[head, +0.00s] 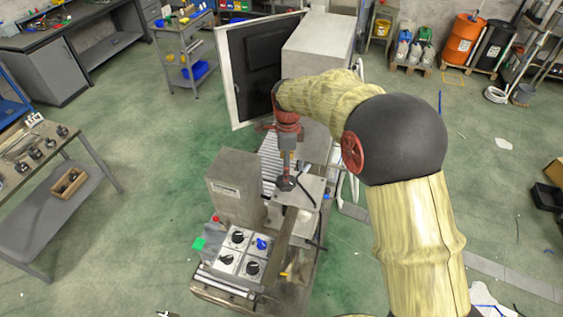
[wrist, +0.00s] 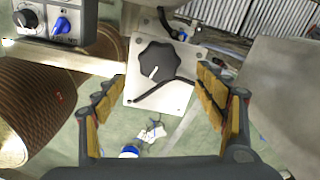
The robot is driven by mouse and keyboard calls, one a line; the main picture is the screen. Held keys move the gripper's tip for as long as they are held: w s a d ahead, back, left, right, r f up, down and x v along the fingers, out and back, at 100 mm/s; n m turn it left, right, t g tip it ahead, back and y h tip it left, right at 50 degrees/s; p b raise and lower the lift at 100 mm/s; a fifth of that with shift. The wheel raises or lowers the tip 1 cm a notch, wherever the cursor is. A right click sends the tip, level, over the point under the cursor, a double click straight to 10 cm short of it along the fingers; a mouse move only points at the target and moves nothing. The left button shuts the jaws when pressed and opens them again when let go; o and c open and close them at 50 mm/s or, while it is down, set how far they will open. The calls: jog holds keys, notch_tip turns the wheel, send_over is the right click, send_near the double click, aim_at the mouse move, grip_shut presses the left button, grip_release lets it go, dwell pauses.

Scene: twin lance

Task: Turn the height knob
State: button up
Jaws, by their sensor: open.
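A black lobed knob (wrist: 157,62) with a white pointer line sits on a light metal plate (wrist: 172,100) in the wrist view. No label on it can be read. The knob seems to show in the head view as a small dark shape (head: 285,183) on the plate (head: 308,186). My gripper (wrist: 160,88) is open and empty, with padded fingers spread left and right of the plate. The knob lies between and beyond the fingertips, and nothing is gripped. In the head view my arm reaches over the machine, and the fingers are hard to make out there.
A control panel (head: 242,252) with black knobs and one blue knob stands beside the plate. A grey metal box (head: 235,187) and an open cabinet door (head: 235,75) stand near.

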jog(key=shift+w+r+m, duration=0.25)
jog(key=shift+w+m, duration=0.2)
jog(key=shift+m, duration=0.45)
jog(key=shift+s+r+m, duration=0.3)
jog(key=shift+s+m, duration=0.4)
jog(key=shift+m, duration=0.4)
jog(key=shift+f, duration=0.1)
jog(key=shift+w+f+p, duration=0.15)
jog(key=shift+f+p, duration=0.6)
jog(key=shift+f, duration=3.15)
jog(key=shift+c, duration=0.8)
jog(key=c, duration=1)
